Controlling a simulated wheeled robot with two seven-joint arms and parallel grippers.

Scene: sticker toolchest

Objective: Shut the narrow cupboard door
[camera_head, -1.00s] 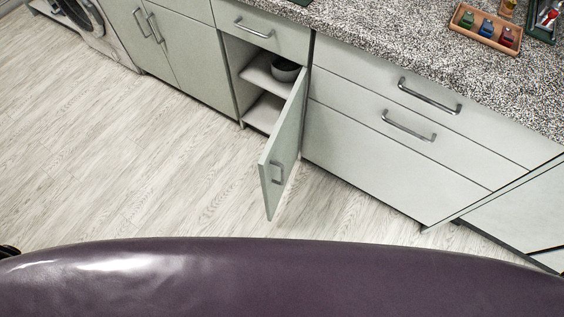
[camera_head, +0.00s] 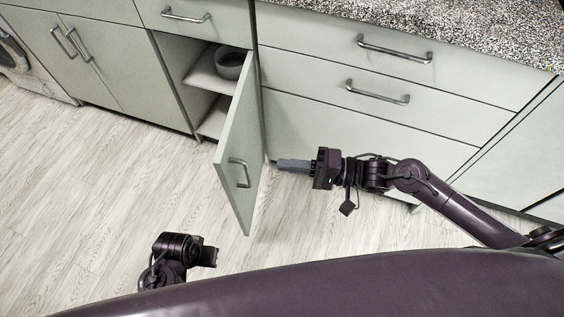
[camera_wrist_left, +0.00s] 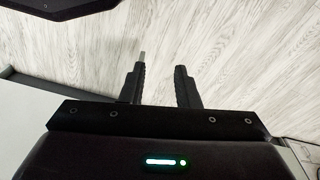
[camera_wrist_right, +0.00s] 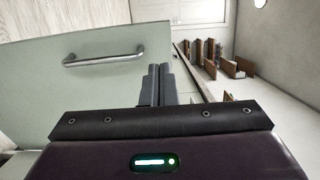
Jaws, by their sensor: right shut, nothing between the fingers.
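The narrow cupboard door (camera_head: 238,135) is pale green and stands wide open, hinged at the right side of its compartment. Its bar handle (camera_head: 239,173) is on the face turned toward my right arm; the handle also shows in the right wrist view (camera_wrist_right: 103,60). My right gripper (camera_head: 280,164) is shut and empty, just right of the door on its handle side. Whether the fingertips touch the door I cannot tell. My left gripper (camera_wrist_left: 160,80) is open and empty over the floor; in the head view its arm shows at the lower left, left of the door.
A dark bowl (camera_head: 231,66) sits on the upper shelf (camera_head: 205,79) inside the cupboard. A drawer unit (camera_head: 350,130) stands right of the door. A double-door cupboard (camera_head: 100,75) stands left. The wood-look floor (camera_head: 90,190) in front is clear.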

